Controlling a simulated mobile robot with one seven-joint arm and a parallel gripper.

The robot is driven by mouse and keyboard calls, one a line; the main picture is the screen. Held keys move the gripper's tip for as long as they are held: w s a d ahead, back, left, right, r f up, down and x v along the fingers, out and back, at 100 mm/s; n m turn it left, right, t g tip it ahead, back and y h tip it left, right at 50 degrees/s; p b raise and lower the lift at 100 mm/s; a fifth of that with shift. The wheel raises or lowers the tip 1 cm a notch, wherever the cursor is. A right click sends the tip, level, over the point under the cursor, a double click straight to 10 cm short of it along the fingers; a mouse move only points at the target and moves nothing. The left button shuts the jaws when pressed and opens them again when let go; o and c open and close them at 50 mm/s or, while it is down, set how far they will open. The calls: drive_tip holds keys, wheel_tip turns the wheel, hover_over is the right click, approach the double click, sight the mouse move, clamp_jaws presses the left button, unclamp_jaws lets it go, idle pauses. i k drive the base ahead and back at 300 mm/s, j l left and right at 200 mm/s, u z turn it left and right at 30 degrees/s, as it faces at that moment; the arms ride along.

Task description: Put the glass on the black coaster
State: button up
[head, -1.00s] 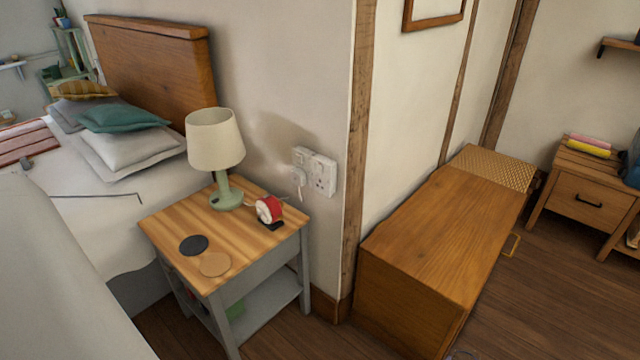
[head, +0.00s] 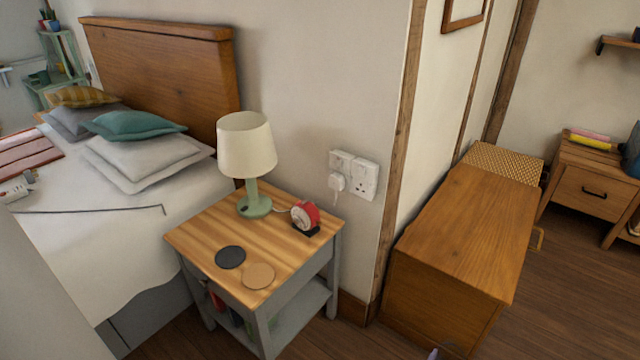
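The black coaster (head: 230,257) lies flat on the bedside table (head: 200,236), toward its front left. Nothing stands on it. A tan round coaster (head: 259,276) lies just right of it, close to the table's front edge. I see no glass that I can make out in the head view. My gripper is not in view.
A green lamp with a cream shade (head: 246,150) and a red clock (head: 305,216) stand at the table's back. The bed (head: 100,240) is left. A wooden chest (head: 460,230) stands right, beyond a wall corner. Dark floor (head: 560,290) is open at the right.

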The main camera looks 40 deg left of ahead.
sight(231, 255)
drive_tip(key=k+j, duration=0.15)
drive_tip(key=j, duration=0.25)
drive_tip(key=k+j, duration=0.15)
drive_tip(key=j, duration=0.25)
drive_tip(key=k+j, duration=0.15)
drive_tip(key=j, duration=0.25)
drive_tip(key=k+j, duration=0.15)
drive_tip(key=j, duration=0.25)
